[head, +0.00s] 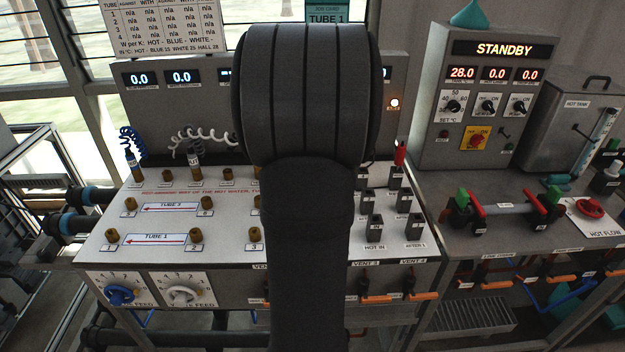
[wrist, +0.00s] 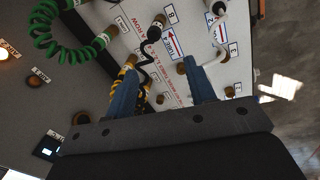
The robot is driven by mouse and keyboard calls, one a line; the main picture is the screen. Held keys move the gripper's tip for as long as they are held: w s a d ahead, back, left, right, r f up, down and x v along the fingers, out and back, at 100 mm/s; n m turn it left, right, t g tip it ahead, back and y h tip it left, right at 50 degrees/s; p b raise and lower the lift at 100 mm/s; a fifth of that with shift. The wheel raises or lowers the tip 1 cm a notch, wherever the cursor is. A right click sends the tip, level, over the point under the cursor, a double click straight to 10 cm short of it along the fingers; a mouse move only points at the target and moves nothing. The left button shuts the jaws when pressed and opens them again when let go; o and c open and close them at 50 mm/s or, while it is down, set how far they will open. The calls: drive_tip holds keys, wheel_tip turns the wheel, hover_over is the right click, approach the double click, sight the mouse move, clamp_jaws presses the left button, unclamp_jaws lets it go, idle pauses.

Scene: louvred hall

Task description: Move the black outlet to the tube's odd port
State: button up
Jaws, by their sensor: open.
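The black outlet (wrist: 154,34) shows in the wrist view as a dark plug on a black coiled hose, close to a brass port by a numbered label; I cannot tell whether it is seated. My arm hides it in the head view. My gripper (wrist: 160,67) is open, its two blue fingers apart over the white panel, with the black outlet beyond the fingertips. I see nothing held. In the head view, the Tube 1 row has brass ports 1 (head: 112,236), 2 (head: 196,236) and 3 (head: 255,236). Tube 2 ports (head: 130,205) stand behind.
A green coiled hose (wrist: 45,30), a yellow one (wrist: 119,78) and a white hose (wrist: 220,30) crowd the panel. Blue (head: 130,140) and white (head: 205,135) coils stand at its rear left. A heater box (head: 485,90) reading STANDBY is at right.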

drive_tip(key=w+f+n, duration=0.1)
drive_tip(key=f+n, duration=0.2)
drive_tip(key=w+f+n+g, duration=0.1)
drive_tip(key=w+f+n, duration=0.1)
drive_tip(key=n, duration=0.2)
drive_tip(key=w+f+n, duration=0.1)
drive_tip(key=f+n, duration=0.2)
drive_tip(key=shift+w+a+f+g, duration=0.1)
drive_tip(key=shift+w+f+g, duration=0.05)
drive_tip(key=shift+f+g, duration=0.25)
drive_tip(key=shift+w+f+n, duration=0.1)
drive_tip(key=shift+f+n, duration=0.25)
drive_tip(key=shift+n, duration=0.25)
drive_tip(key=shift+f, duration=4.95)
clamp_jaws()
